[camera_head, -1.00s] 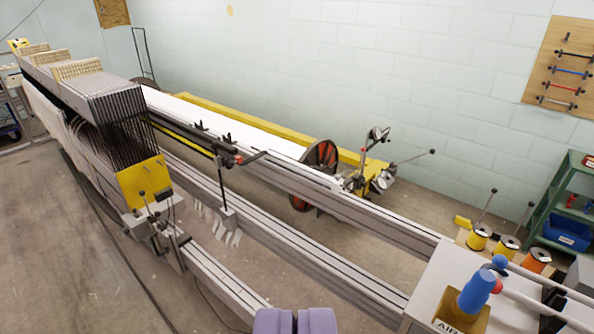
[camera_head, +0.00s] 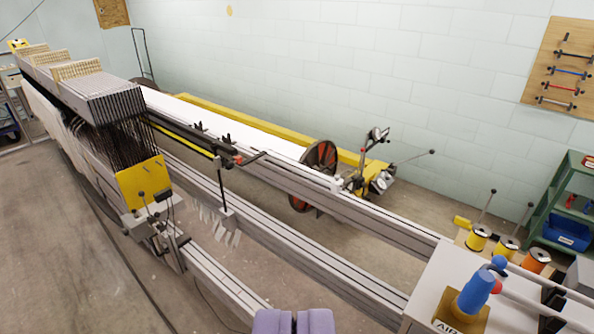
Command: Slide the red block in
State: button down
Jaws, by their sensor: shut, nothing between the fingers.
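My gripper (camera_head: 293,322) shows at the bottom edge as two purple fingers side by side. It is shut and empty, in front of the long grey rails. A small red part (camera_head: 239,159) sits on the carriage at the end of the black-and-yellow bar (camera_head: 185,138), with a dark-tipped lever beside it. I cannot tell whether this part is the red block. It is well beyond my gripper and apart from it.
The grey frame with dark wires and a yellow end plate (camera_head: 144,185) stands at left. Pale threads (camera_head: 215,225) hang below the rails. Bare floor lies at lower left.

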aim_at(239, 158)
jog(key=i+j, duration=0.1)
jog(key=j, duration=0.3)
jog(key=i+j, duration=0.15)
jog(key=j, duration=0.25)
jog(key=i+j+u, duration=0.15)
jog(key=i+j, duration=0.25)
jog(key=i+j+u, duration=0.15)
jog(key=i+j, duration=0.2)
jog(key=i, duration=0.2)
jog(key=i+l+u, duration=0.25)
jog(key=i+l, duration=0.8)
jog(key=l, duration=0.25)
